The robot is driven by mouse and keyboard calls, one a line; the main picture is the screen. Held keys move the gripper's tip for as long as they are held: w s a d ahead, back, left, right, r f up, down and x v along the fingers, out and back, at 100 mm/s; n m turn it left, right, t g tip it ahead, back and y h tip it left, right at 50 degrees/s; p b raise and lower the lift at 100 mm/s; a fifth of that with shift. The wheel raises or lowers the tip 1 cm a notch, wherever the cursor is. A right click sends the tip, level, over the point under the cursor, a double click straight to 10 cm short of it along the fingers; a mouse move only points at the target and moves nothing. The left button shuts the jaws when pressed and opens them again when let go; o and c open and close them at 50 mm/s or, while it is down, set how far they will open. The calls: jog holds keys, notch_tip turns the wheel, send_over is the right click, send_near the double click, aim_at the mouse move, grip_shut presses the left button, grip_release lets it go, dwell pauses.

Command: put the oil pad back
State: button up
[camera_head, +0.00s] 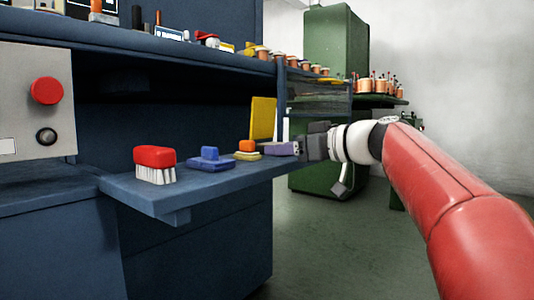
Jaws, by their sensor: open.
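A small pad with an orange knob on a yellow base (247,149) sits on the narrow blue shelf. A blue pad with a raised handle (210,159) sits left of it. Which of these is the oil pad I cannot tell for sure. A small purple-grey block (282,148) lies at the shelf's right end, right beside my gripper. My gripper (303,146) is open and reaches in from the right, level with the shelf. Its fingertips are small and partly hidden, so contact with the block is unclear.
A red brush with white bristles (155,165) stands at the shelf's left. A yellow upright panel (262,119) stands behind the pads. The blue shelf (190,184) juts from the cabinet below an upper ledge (150,43). A green cabinet (337,45) stands behind. Floor at right is clear.

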jog(key=s+d+f+m+g+h, duration=0.1)
jog(key=s+d+f+m+h, duration=0.2)
jog(key=s+f, duration=0.6)
jog(key=s+d+f+m+g+h, duration=0.2)
jog(key=s+f, duration=0.8)
jog(key=f, duration=0.5)
jog(key=s+d+f+m+g+h, duration=0.1)
jog(key=s+d+f+m+h, duration=0.4)
jog(key=s+f+h, duration=0.3)
notch_tip(320, 180, down, 5)
jog(key=shift+s+r, duration=0.1)
jog(key=shift+s, duration=1.1)
jog(key=shift+d, duration=0.1)
